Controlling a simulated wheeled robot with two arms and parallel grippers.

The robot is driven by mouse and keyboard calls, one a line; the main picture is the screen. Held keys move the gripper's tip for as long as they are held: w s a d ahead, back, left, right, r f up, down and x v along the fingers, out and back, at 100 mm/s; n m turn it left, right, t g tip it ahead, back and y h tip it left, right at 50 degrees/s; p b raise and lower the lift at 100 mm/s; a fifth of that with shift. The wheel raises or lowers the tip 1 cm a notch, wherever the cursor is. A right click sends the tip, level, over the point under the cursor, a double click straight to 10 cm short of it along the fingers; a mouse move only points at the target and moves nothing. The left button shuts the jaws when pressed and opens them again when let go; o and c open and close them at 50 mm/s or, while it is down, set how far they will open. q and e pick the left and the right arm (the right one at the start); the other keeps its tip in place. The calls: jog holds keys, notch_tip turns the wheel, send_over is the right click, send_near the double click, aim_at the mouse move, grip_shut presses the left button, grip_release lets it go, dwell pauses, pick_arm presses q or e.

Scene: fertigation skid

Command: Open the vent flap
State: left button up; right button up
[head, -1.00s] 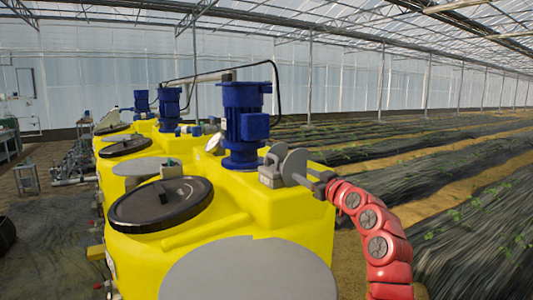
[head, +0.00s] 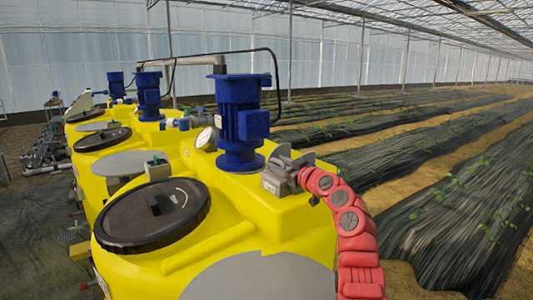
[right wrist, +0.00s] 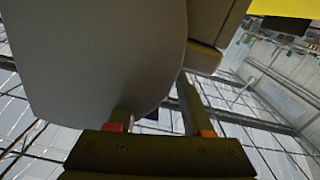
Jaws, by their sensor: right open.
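The vent flap, a grey disc (right wrist: 100,60), fills the upper left of the right wrist view. Its lower edge reaches down to my right gripper (right wrist: 160,125), whose two fingers stand apart. The left finger overlaps the disc's edge; I cannot tell whether it touches. In the head view my right gripper (head: 296,172) is at the grey vent housing (head: 275,183) on the near yellow tank's top right corner. There the flap is small and hard to separate from the gripper and housing. My left gripper is out of view.
The near yellow tank (head: 215,245) carries a blue motor (head: 240,125) just left of the vent and a black round lid (head: 152,215) farther left. More yellow tanks stand behind. Planted rows (head: 420,150) lie to the right.

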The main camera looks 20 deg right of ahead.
jog(key=shift+w+a, duration=0.15)
jog(key=shift+w, duration=0.4)
jog(key=shift+s, duration=0.25)
jog(key=shift+c, duration=0.2)
grip_shut()
jog(key=shift+r, duration=0.1)
dwell(0.6)
